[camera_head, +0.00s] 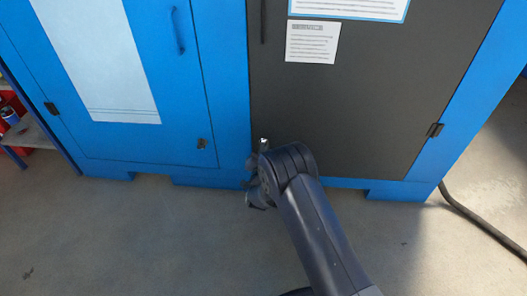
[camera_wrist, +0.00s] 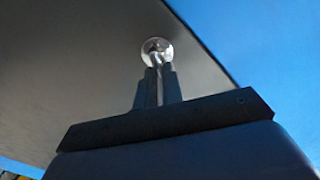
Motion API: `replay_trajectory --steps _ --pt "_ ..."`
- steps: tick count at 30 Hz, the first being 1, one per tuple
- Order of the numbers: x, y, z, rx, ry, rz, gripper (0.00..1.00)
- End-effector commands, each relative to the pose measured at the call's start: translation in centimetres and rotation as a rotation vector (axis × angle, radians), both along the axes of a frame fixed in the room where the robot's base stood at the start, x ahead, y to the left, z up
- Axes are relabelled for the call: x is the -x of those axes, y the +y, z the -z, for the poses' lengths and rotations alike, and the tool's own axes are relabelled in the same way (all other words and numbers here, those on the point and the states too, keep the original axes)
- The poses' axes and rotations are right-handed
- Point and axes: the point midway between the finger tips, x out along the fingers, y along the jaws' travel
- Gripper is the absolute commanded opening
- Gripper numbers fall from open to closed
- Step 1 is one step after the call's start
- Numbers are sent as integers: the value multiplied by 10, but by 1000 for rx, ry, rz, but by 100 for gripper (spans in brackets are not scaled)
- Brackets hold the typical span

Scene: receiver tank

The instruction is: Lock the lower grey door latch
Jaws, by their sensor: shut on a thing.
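The grey door (camera_head: 365,110) is closed in the blue cabinet. The lower grey door latch (camera_wrist: 155,46) shows in the wrist view as a round, shiny metal plate with a narrow metal handle, near the door's edge beside the blue frame. My gripper (camera_wrist: 158,82) is shut on the handle, with one dark finger on either side of it. In the head view my gripper (camera_head: 256,172) is at the lower left corner of the grey door. My arm hides most of the latch there, and only a small bright bit shows. I cannot tell whether the latch is locked.
A blue door (camera_head: 180,110) with its own small latch (camera_head: 202,143) is at left. A black hinge (camera_head: 435,130) is on the grey door's right side. A dark hose (camera_head: 480,222) lies on the floor at right. The floor before the cabinet is clear.

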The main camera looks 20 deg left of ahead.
Motion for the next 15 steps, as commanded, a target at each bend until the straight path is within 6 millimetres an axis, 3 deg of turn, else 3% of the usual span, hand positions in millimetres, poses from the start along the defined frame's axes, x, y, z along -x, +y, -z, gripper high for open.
replay_trajectory --steps 15 --pt "-1 -5 5 -475 116 2 0"
